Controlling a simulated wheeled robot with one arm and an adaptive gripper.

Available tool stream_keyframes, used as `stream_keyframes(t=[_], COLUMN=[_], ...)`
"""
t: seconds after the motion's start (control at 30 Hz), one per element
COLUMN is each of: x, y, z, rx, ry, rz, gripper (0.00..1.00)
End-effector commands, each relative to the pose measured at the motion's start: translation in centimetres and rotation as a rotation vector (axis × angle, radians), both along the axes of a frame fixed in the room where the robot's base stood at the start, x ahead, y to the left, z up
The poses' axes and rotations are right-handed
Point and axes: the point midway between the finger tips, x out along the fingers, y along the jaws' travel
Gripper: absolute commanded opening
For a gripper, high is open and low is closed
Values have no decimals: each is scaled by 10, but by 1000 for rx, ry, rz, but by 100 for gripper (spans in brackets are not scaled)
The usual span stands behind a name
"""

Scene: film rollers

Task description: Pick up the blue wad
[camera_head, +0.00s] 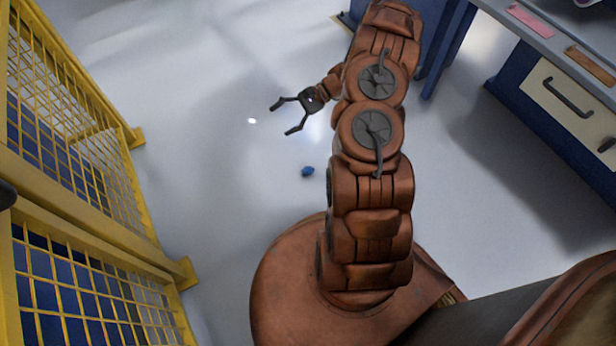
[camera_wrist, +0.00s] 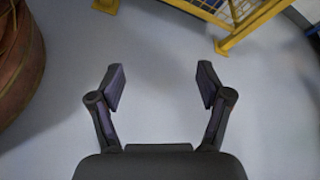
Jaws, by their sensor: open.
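The blue wad (camera_head: 308,171) is a small crumpled lump on the pale floor in the head view, left of my arm. My gripper (camera_head: 281,118) is open and empty, its fingers pointing left, farther from my base than the wad. In the wrist view my gripper (camera_wrist: 161,85) shows both fingers spread with only bare floor between them. The wad does not show in the wrist view.
A yellow mesh fence (camera_head: 85,80) runs along the left; part of it (camera_wrist: 235,25) shows in the wrist view. A blue workbench with a drawer (camera_head: 570,100) stands at the right. A small white spot (camera_head: 252,120) lies left of my gripper. Floor around the wad is clear.

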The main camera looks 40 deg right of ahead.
Motion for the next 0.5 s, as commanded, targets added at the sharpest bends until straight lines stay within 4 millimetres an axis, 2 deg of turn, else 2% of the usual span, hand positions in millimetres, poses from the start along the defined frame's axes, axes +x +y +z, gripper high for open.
stream_keyframes(t=[0.03,0.27,0.5], x=[-2,-15,-44], y=[-11,-57,-98], z=[-35,-140,-245], rx=[15,65,102], ry=[16,68,122], rz=[-40,-212,-379], gripper=[78,78,78])
